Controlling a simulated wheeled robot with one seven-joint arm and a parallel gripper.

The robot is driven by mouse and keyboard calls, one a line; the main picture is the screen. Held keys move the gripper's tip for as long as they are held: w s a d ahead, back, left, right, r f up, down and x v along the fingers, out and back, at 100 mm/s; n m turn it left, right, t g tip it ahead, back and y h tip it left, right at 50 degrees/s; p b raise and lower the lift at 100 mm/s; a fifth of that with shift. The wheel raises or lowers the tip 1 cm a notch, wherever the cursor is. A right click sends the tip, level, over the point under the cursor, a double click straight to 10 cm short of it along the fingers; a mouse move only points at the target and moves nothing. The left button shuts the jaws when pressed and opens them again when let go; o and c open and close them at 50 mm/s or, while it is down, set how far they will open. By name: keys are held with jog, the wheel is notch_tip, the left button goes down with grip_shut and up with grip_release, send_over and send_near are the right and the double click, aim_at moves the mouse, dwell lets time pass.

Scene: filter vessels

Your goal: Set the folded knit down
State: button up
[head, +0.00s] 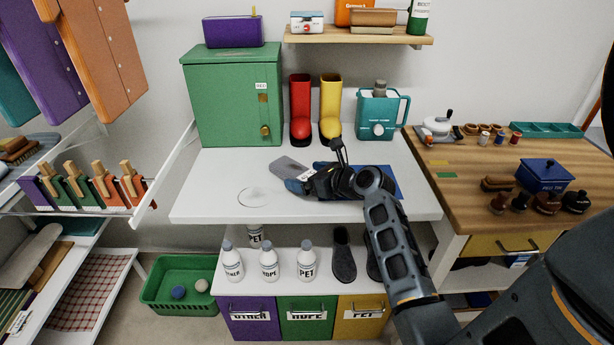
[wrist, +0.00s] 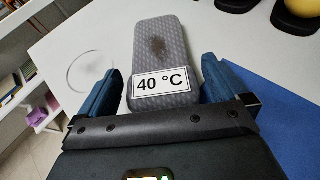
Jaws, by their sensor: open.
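The folded knit (head: 290,167) is a grey patterned piece on the white table (head: 190,208). In the wrist view the knit (wrist: 158,40) bears a "40 °C" label and a dark stain. My gripper (wrist: 163,78) is open, with one blue finger on each side of the knit's near end and a gap visible at the right finger. In the head view my gripper (head: 298,184) is low over the table and hides part of the knit. I cannot tell whether the knit touches the table along its whole length.
A blue mat (head: 391,184) lies to the right under my arm. A thin circle outline (head: 253,197) is on the table to the left.

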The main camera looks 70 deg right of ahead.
jog(key=v, duration=1.1)
jog(key=shift+s+a+r, duration=0.1)
jog(key=shift+s+a, duration=0.05)
jog(key=shift+s, duration=0.1)
jog(key=s+a+f+n+g, duration=0.1)
jog(key=s+a+f+n, duration=0.15)
jog(key=a+n, duration=0.8)
jog(key=s+a+f+n, duration=0.1)
jog(key=a+f+n, duration=0.2)
jog(key=a+n, duration=0.7)
jog(key=s+a+r+n+t+y, duration=0.1)
jog(key=s+a+r+n, duration=0.4)
jog(key=n, duration=0.5)
jog(key=s+a+r+n+t+y, duration=0.2)
jog(key=s+a+r+n+y, duration=0.2)
jog(key=a+n, duration=0.6)
jog(key=shift+s+r, duration=0.65)
jog(key=shift+r, duration=0.25)
